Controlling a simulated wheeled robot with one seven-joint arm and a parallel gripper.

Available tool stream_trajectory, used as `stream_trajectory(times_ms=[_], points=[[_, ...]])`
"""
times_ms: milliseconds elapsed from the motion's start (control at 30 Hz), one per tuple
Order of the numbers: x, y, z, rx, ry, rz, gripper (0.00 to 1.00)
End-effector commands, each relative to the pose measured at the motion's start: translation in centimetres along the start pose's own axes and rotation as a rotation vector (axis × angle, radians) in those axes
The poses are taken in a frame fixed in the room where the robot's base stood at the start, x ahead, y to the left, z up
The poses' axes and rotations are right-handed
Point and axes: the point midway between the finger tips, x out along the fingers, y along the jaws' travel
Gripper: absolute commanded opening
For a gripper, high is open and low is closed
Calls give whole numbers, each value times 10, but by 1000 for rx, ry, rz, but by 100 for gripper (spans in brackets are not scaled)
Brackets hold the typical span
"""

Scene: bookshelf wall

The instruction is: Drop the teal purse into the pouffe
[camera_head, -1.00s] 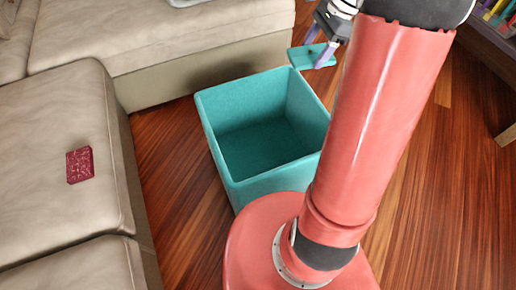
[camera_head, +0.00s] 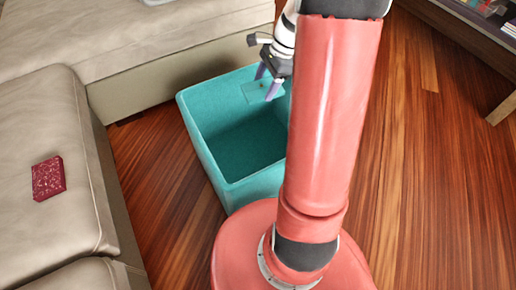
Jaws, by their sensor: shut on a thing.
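The pouffe (camera_head: 206,158) is an open teal box on the wooden floor, left of my red arm. The teal purse (camera_head: 254,93) is a small flat thing, close in colour to the pouffe, and it shows against the pouffe's far inner wall. My gripper (camera_head: 266,84) has purple fingers and is shut on the purse. It holds the purse over the far right part of the pouffe's opening. The purse's exact height above the rim is hard to tell. My arm hides the pouffe's right side.
A beige sofa (camera_head: 60,130) stands along the left, with a dark red patterned booklet-like thing (camera_head: 48,178) on its seat. Another sofa section (camera_head: 180,38) runs behind the pouffe. A shelf (camera_head: 470,30) stands at the top right. The floor (camera_head: 430,180) on the right is clear.

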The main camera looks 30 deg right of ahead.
Motion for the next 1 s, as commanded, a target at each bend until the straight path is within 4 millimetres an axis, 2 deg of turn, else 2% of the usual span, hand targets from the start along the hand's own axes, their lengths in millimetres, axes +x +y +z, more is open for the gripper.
stream_trajectory(times_ms=[33,133,467,500,667,1000], points=[[11,0,-5,0,0,0,40],[18,0,-8,0,0,-1,40],[19,0,-8,-1,0,-1,40],[19,0,-8,-1,0,-1,69],[19,0,-8,-1,0,0,90],[14,0,-8,-1,1,-1,90]])
